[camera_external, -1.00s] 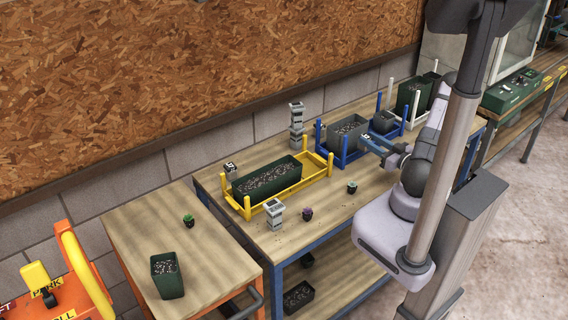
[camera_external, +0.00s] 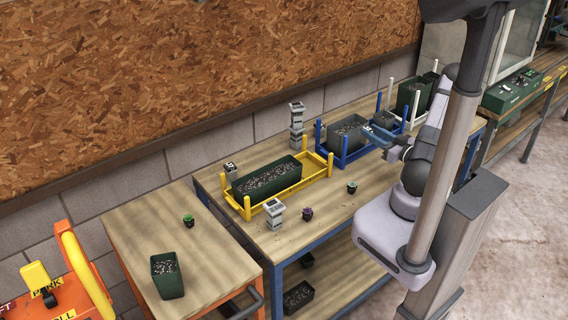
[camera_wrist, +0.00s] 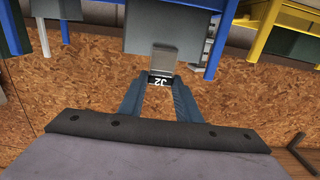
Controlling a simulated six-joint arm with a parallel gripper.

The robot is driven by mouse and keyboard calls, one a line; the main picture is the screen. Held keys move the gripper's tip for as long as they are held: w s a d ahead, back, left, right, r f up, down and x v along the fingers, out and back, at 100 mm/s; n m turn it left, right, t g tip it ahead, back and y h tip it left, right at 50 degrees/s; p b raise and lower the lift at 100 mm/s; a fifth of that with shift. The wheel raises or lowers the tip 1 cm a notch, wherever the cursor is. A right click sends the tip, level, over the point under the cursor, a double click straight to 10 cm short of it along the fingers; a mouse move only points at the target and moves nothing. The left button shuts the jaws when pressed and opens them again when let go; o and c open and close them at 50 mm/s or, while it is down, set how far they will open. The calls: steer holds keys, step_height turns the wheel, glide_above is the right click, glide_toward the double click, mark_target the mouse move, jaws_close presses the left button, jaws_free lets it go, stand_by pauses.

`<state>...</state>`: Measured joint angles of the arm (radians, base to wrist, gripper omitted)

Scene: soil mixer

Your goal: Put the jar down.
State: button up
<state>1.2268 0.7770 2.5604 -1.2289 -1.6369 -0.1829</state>
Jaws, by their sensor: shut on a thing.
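The jar (camera_wrist: 163,61) is a small grey block-shaped container with a black cap marked J2. My gripper (camera_wrist: 159,88) is shut on it in the wrist view, where the picture is upside down. In the external view my gripper (camera_external: 370,133) holds the jar beside the blue rack (camera_external: 345,157), above the back right of the wooden table. The jar itself is small and partly covered by the fingers there. I cannot tell the exact gap between the jar and the rack.
A grey bin (camera_external: 348,132) stands in the blue rack. A yellow rack (camera_external: 318,178) holds a long green planter (camera_external: 267,179). Other grey jars stand stacked (camera_external: 297,118) and singly (camera_external: 275,213). Small dark pots (camera_external: 307,214) are at the front. The table front right is clear.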

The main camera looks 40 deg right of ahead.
steer(key=shift+d+f+b, duration=0.4)
steer(key=shift+d+b, duration=0.05)
steer(key=shift+b, duration=0.05)
steer(key=d+r+b, duration=0.2)
steer(key=d+b, duration=0.2)
steer(key=d, duration=0.1)
steer(key=shift+w+f+p, duration=0.1)
steer(key=shift+f+p, duration=0.2)
steer(key=shift+f, duration=2.9)
steer(key=shift+f, duration=0.1)
steer(key=shift+f, duration=2)
